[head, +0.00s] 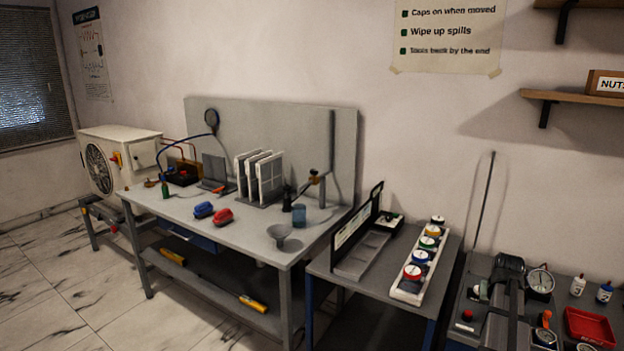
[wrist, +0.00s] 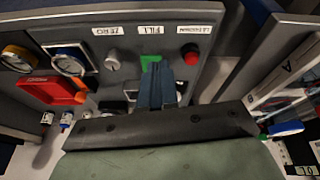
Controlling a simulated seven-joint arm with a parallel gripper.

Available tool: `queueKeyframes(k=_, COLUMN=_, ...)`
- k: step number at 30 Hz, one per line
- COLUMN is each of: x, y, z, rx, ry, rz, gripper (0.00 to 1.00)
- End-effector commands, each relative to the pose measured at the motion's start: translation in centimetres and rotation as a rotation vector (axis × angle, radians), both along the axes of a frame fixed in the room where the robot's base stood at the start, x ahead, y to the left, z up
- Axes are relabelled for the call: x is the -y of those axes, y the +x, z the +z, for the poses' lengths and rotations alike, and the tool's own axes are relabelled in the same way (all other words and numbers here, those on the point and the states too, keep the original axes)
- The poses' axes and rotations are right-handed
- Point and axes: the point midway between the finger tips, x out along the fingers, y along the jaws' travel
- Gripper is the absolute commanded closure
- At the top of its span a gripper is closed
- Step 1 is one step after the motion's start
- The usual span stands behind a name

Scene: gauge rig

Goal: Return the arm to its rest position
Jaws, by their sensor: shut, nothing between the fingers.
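My gripper (wrist: 157,88) shows in the wrist view with its dark fingers together and nothing visible between them. It is over the grey rig panel (wrist: 215,75), near a green part (wrist: 150,62) under the FILL label. I cannot tell whether the fingertips touch the panel. In the head view, a dark shape at the rig on the right (head: 510,268) appears to be part of my arm; the fingertips cannot be made out there. A red button (wrist: 191,54) and a grey knob (wrist: 113,60) sit either side of the fingers in the wrist view.
Gauges (wrist: 70,62) and a red tray (wrist: 45,90) lie close on the wrist view's left. In the head view, a side table holds a white rack (head: 408,288) of coloured gauges. A large workbench (head: 180,212) with tools stands left. Shelves (head: 570,97) hang upper right.

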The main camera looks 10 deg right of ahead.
Motion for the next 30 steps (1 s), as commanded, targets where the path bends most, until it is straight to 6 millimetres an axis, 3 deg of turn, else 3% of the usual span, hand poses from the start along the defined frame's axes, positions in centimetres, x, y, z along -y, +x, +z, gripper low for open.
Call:
queueKeyframes(k=3, x=-3.1, y=-0.6, z=-4.4, rx=-0.017, ry=0.043, rz=-0.036, gripper=1.00)
queueKeyframes(k=12, x=-11.1, y=-1.8, z=-14.2, rx=-0.093, ry=0.134, rz=-0.048, gripper=1.00)
queueKeyframes(k=22, x=-20.8, y=-4.9, z=-23.3, rx=-0.219, ry=0.213, rz=0.035, gripper=1.00)
queueKeyframes(k=30, x=-28.6, y=-9.0, z=-29.5, rx=-0.340, ry=0.271, rz=0.123, gripper=1.00)
